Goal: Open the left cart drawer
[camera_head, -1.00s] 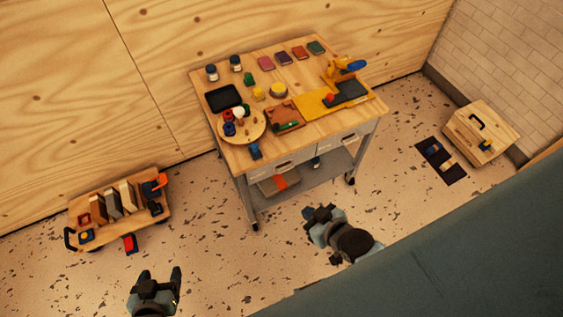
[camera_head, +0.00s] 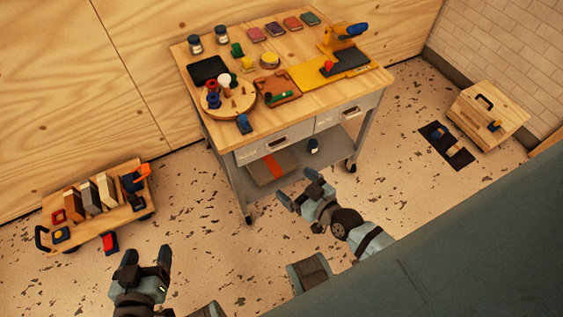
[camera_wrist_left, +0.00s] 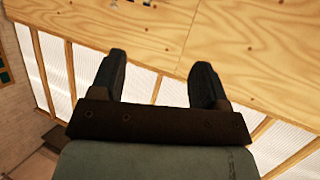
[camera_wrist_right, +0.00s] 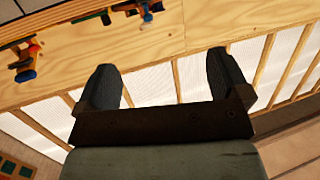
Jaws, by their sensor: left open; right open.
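The cart (camera_head: 245,188) has a wooden top and a grey metal frame with two light drawers side by side under the top. The left cart drawer (camera_head: 276,144) looks shut, with a small handle on its front. The right drawer (camera_head: 343,115) also looks shut. My right gripper (camera_head: 299,188) is open and empty, in front of and below the drawers, apart from them. Its open fingers also show in the right wrist view (camera_wrist_right: 163,85). My left gripper (camera_head: 146,258) is open and empty, left of the cart near the low wagon. It also shows open in the left wrist view (camera_wrist_left: 160,80).
A low wooden wagon (camera_head: 132,213) with blocks stands at the left. A wooden toolbox (camera_head: 487,115) and a dark mat (camera_head: 437,139) lie at the right. Speckled floor is free before the cart.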

